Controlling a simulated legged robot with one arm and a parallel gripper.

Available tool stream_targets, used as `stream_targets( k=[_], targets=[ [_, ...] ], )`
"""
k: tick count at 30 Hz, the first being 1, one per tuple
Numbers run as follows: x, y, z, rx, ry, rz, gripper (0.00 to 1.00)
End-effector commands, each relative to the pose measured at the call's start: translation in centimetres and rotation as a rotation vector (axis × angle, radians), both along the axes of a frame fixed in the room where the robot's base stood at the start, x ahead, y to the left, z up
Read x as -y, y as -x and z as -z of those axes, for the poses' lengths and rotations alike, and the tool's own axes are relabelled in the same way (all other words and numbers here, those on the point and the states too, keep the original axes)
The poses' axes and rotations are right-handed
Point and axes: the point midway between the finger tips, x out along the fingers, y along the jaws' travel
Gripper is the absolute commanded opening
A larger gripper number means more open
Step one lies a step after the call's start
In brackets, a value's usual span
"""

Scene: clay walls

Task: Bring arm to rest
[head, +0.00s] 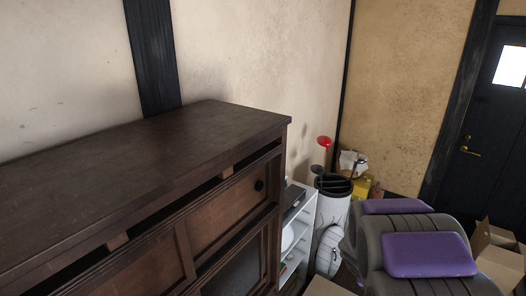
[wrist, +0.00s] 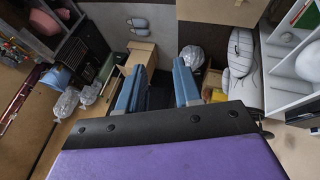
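My gripper (wrist: 158,82) shows in the wrist view with its two blue fingers apart and nothing between them. Beyond the fingers are the floor and several small things, all apart from the gripper. In the head view my purple and grey arm (head: 430,255) sits low at the right, folded near my body. The fingers cannot be made out in the head view.
A dark wooden cabinet (head: 150,175) fills the left of the head view, its top bare. A white shelf (head: 298,225) and a white golf bag (head: 332,215) stand beyond it. An open cardboard box (head: 498,260) is at the right, near a dark door (head: 495,150).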

Motion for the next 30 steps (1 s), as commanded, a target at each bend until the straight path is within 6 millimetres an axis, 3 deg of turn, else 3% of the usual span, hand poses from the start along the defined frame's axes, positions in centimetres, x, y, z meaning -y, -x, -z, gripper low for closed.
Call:
stream_targets(
  k=[3, 9, 21, 27, 30],
  targets=[
    [-1.1, 3.5, -2.6, -0.052, -0.001, -0.001, 0.34],
    [-4.2, 9.9, -5.4, -0.165, -0.061, -0.034, 0.34],
    [-14.1, 23.3, -7.5, -0.38, -0.344, -0.27, 0.34],
    [-17.9, 27.8, -7.9, -0.441, -0.463, -0.407, 0.34],
    [-18.8, 28.7, -8.0, -0.45, -0.49, -0.441, 0.34]
  ],
)
